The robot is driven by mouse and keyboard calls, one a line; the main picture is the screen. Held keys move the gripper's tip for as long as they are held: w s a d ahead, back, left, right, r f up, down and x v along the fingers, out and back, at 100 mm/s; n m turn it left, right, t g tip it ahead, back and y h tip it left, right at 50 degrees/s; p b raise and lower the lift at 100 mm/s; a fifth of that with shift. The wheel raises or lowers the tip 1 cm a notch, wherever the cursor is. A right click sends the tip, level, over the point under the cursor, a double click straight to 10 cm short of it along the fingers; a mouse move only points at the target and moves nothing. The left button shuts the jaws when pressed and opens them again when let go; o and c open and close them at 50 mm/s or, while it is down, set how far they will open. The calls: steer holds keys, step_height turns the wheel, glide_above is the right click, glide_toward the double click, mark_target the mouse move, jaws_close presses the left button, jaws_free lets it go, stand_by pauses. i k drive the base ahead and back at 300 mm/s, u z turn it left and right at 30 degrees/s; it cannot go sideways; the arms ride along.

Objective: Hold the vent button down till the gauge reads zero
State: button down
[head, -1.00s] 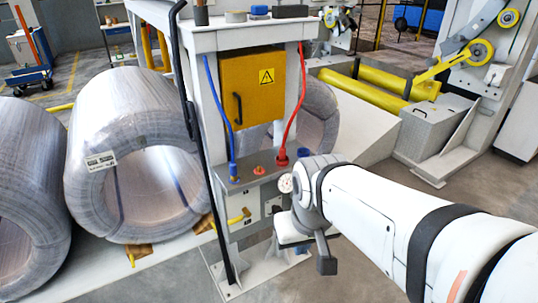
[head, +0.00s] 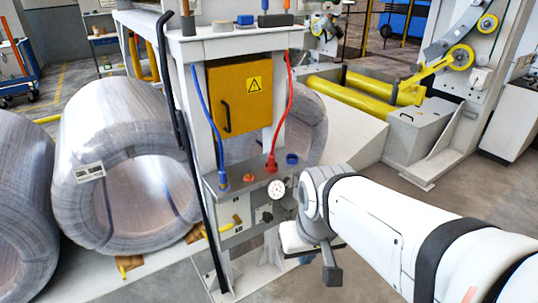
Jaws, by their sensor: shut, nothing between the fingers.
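A small round white gauge (head: 277,190) is on the front of a grey valve block (head: 240,203) on the stand; its needle is too small to read. A small red knob (head: 249,178) stands on top of the block between the blue and red hose ends. A blue cap (head: 292,159) is at the block's back right corner. I cannot tell which is the vent button. My gripper (head: 331,268) shows as a dark piece pointing down below my wrist, shut and empty, right of and lower than the block, apart from the knobs. My wrist hides part of the block's right side.
A yellow lever (head: 233,223) sticks out of the block's front. A blue hose (head: 207,120) and a red hose (head: 288,100) run down past an orange cabinet (head: 239,92). Large wrapped coils (head: 125,165) stand left. Bare floor lies right of the stand.

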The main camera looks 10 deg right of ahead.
mark_target(287, 180)
steer(key=i, duration=0.85)
steer(key=u, duration=0.05)
